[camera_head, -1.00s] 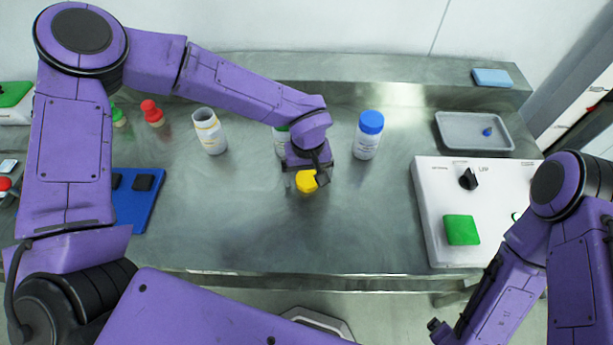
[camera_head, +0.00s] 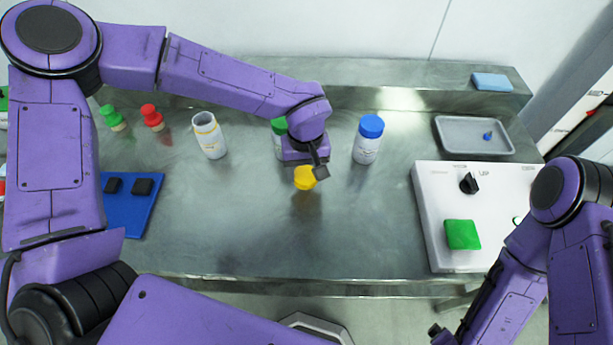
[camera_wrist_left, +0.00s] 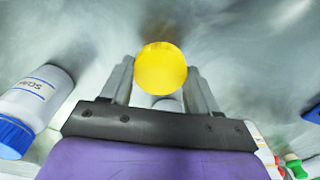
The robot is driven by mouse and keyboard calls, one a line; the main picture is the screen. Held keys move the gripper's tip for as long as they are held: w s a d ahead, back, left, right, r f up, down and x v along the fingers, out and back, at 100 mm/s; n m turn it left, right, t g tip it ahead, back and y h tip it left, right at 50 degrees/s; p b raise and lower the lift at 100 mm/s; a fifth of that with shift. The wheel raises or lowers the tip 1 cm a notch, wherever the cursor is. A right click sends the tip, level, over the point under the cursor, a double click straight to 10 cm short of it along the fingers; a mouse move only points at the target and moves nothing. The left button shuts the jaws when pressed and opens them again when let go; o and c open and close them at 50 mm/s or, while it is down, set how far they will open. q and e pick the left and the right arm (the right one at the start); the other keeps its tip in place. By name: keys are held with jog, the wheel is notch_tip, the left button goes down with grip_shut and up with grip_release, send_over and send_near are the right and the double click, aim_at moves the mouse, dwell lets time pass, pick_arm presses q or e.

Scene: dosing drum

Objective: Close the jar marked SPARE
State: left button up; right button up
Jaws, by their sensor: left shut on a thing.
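My left gripper (camera_head: 306,172) is shut on a yellow lid (camera_head: 304,178), which it holds over the middle of the bench. The lid shows as a round disc between the two fingers in the left wrist view (camera_wrist_left: 162,69). An open white jar (camera_head: 209,136) with a yellow band stands upright to the left of the gripper, without a lid. Its label is too small to read. My right gripper (camera_head: 438,331) is at the bottom edge, far from the jar; its jaws cannot be made out.
A blue-lidded jar (camera_head: 368,138) stands right of the left gripper. A green-lidded jar (camera_head: 279,138) is partly hidden behind my left arm. Red (camera_head: 152,117) and green (camera_head: 111,117) stoppers, a blue board (camera_head: 129,215), a white control box (camera_head: 430,205) and a grey tray (camera_head: 442,137) surround clear bench.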

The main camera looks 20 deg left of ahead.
pick_arm(q)
jog(key=s+a+r, duration=0.3)
jog(key=s+r, duration=0.1)
jog(key=s, duration=0.2)
jog(key=s+a+r+b, duration=0.1)
jog(key=s+a+r, duration=0.2)
jog(key=s+r, duration=0.2)
jog(key=shift+s+a, duration=0.35)
jog(key=shift+s, duration=0.1)
jog(key=shift+w, duration=0.1)
